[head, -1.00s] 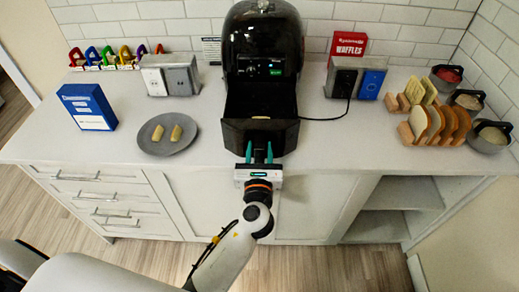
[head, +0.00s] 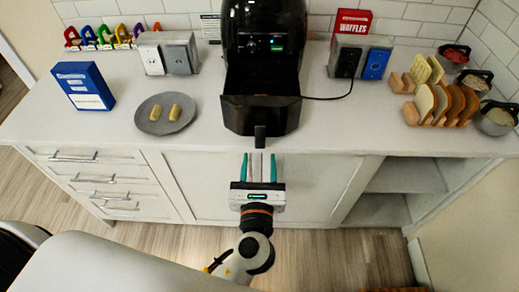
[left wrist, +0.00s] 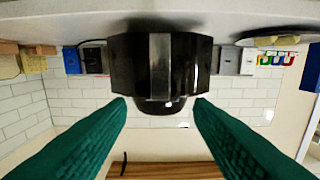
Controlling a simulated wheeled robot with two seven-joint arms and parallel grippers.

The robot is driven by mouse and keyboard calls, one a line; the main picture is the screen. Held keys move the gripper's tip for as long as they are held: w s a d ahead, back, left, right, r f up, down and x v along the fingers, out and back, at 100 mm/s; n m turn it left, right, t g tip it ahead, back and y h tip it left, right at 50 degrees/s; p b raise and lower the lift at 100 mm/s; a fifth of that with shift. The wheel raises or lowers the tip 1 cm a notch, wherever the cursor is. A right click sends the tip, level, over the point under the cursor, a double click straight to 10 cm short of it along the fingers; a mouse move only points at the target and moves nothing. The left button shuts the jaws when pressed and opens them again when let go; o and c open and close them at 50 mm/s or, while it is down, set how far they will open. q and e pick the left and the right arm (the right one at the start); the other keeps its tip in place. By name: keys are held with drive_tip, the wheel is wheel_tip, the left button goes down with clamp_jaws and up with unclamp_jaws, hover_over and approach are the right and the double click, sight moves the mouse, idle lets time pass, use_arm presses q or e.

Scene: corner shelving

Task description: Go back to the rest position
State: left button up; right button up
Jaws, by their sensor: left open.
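My left gripper (head: 258,168) is open and empty, with its two teal fingers apart. It is in front of the counter's front edge, below the black air fryer (head: 262,75) in the head view. The air fryer's basket (head: 262,112) is pulled out, and its handle (head: 260,137) lies just beyond my fingertips, not touched. In the left wrist view the air fryer (left wrist: 160,72) appears upside down between and beyond the open fingers (left wrist: 160,105). My right gripper is not in view.
On the white counter (head: 215,143) are a grey plate with two yellow pieces (head: 165,113), a blue box (head: 84,86), a red waffles box (head: 352,22) and toast racks (head: 440,105). Outlet boxes flank the fryer. The floor in front is clear.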

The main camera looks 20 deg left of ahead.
use_arm(q)
drive_tip(key=shift+s+d, duration=0.15)
drive_tip(key=shift+s, duration=0.4)
wheel_tip(320, 180, down, 19)
drive_tip(key=d+n+g+h, duration=0.2)
drive_tip(key=n+g+h, duration=0.1)
drive_tip(key=n+g, duration=0.1)
drive_tip(key=s+a+f+n+g+h, duration=0.1)
drive_tip(key=s+f+n+g, duration=0.25)
drive_tip(key=f, duration=0.55)
drive_tip(key=s+a+f+n+g+h, duration=0.1)
drive_tip(key=s+a+f+n+g, duration=0.15)
drive_tip(key=s+f, duration=0.45)
drive_tip(key=s+a+f+n+g, duration=0.3)
drive_tip(key=s+a+f+n, duration=0.2)
drive_tip(key=s+f+n, duration=0.4)
drive_tip(key=s+a+f+n+g, duration=0.3)
drive_tip(key=s+a+f+n, duration=0.2)
drive_tip(key=s+f+n, duration=0.5)
drive_tip(key=s+n, duration=0.1)
drive_tip(key=s, duration=0.2)
drive_tip(key=shift+a+f, duration=0.15)
drive_tip(key=shift+f, duration=0.05)
